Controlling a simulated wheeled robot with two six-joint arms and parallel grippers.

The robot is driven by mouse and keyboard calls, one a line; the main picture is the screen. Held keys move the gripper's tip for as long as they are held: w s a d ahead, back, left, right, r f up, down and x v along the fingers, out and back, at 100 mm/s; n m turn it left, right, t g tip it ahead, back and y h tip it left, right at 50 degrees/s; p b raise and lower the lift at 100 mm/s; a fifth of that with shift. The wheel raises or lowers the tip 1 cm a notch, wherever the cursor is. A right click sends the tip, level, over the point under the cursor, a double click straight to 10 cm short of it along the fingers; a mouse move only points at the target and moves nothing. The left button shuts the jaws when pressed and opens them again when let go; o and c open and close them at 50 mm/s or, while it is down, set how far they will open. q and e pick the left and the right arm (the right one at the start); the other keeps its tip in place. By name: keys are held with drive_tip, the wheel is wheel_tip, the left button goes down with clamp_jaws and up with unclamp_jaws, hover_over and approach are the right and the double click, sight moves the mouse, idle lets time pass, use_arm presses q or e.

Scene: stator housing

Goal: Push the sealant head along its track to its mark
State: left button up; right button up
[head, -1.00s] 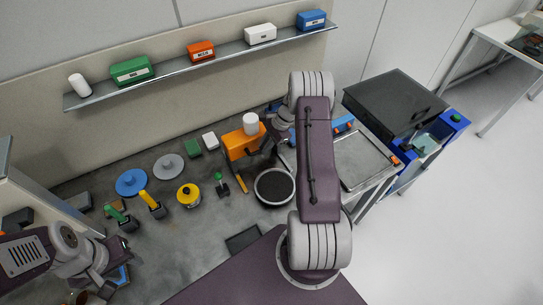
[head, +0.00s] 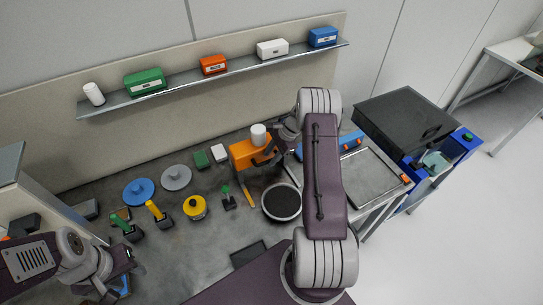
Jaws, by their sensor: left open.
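An orange block (head: 241,151) with a white cylinder (head: 258,134) on top stands at the back middle of the bench and looks like the sealant head. Its track and mark cannot be made out. My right gripper (head: 268,155) is at the block's right side, its dark fingers against or just in front of it; whether they touch, and how far apart they are, I cannot tell. My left gripper (head: 117,286) is open at the lower left, far from the block and partly cut off by the frame edge.
A round black-topped disc (head: 282,202) lies in front of the block. Green (head: 125,228) and yellow (head: 157,212) handled tools, a yellow canister (head: 195,207) and a blue disc (head: 138,191) lie to its left. A metal tray (head: 369,178) and black-lidded box (head: 405,126) stand right. A shelf (head: 212,80) runs behind.

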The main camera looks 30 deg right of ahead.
drive_tip(key=b+v, duration=0.2)
drive_tip(key=v, duration=0.7)
drive_tip(key=shift+b, duration=0.35)
drive_tip(key=s+a+f+n+h+b, duration=0.2)
drive_tip(key=s+a+f+n+b, duration=0.1)
drive_tip(key=s+a+n, duration=0.6)
drive_tip(key=s+a+f+n+g+h+b, duration=0.1)
drive_tip(key=s+a+f+n+h+b, duration=0.1)
drive_tip(key=s+a+n, duration=0.7)
drive_tip(key=a+f+b, duration=0.1)
drive_tip(key=a+b, duration=0.1)
drive_tip(key=a, duration=0.1)
drive_tip(key=shift+n, duration=0.4)
